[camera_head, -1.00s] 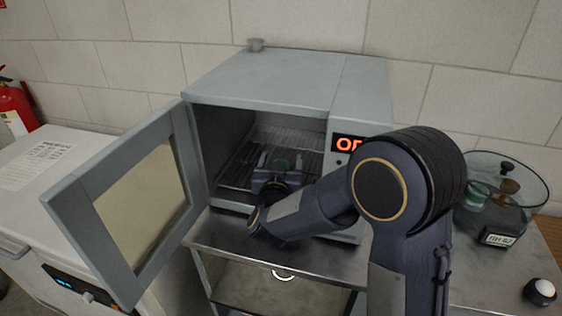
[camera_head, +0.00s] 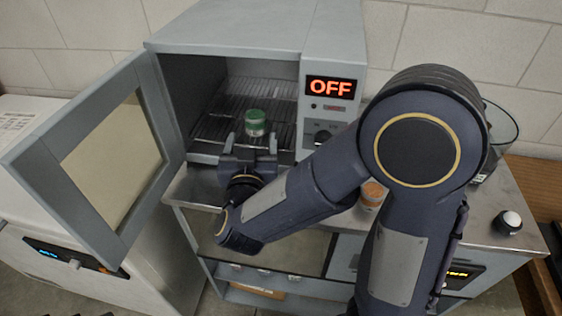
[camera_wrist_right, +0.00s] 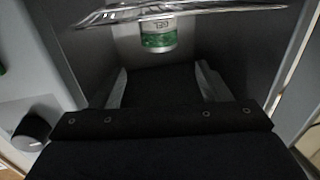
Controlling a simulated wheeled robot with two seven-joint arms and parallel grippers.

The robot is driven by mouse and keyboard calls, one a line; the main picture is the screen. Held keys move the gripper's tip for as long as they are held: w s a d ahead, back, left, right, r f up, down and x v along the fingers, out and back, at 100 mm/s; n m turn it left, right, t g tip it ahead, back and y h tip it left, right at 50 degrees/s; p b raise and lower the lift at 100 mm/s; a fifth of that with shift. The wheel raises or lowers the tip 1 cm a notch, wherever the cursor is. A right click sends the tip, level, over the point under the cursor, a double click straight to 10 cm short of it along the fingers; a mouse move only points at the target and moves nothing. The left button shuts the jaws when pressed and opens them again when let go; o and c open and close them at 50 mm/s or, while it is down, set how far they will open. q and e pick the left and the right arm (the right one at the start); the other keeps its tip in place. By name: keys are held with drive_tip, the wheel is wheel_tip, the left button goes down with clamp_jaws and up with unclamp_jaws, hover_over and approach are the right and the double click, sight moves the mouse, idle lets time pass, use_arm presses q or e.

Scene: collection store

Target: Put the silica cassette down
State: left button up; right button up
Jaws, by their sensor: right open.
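The silica cassette (camera_head: 256,122), a small clear container with a green top, stands upright on the wire rack (camera_head: 222,125) inside the open oven. My right gripper (camera_head: 249,140) is at the oven mouth, just in front of the cassette, with its fingers open. In the right wrist view the cassette (camera_wrist_right: 158,38) shows a green band and a label, beyond the open fingertips (camera_wrist_right: 162,80) and apart from them. My left gripper is not in view.
The oven door (camera_head: 110,160) stands swung open on the left. The oven display (camera_head: 330,87) reads OFF. An orange-topped container (camera_head: 373,193) sits on the metal bench (camera_head: 490,215), partly behind my right arm. A white-topped knob (camera_head: 510,221) is at the bench's right.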

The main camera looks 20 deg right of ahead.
drive_tip(key=s+d+f+n+g+y, duration=0.1)
drive_tip(key=s+d+f+g+y, duration=0.1)
drive_tip(key=s, duration=0.5)
drive_tip(key=s+d+f+n+g+y, duration=0.1)
drive_tip(key=s+f+g+y, duration=0.1)
drive_tip(key=s+g+y, duration=0.3)
drive_tip(key=s+d+f+n+g+y, duration=0.1)
drive_tip(key=s+d+f+g+y, duration=0.1)
drive_tip(key=s, duration=0.9)
drive_tip(key=shift+d+f+g+y, duration=0.2)
drive_tip(key=shift+d+g+y, duration=0.15)
drive_tip(key=shift+g+y, duration=0.65)
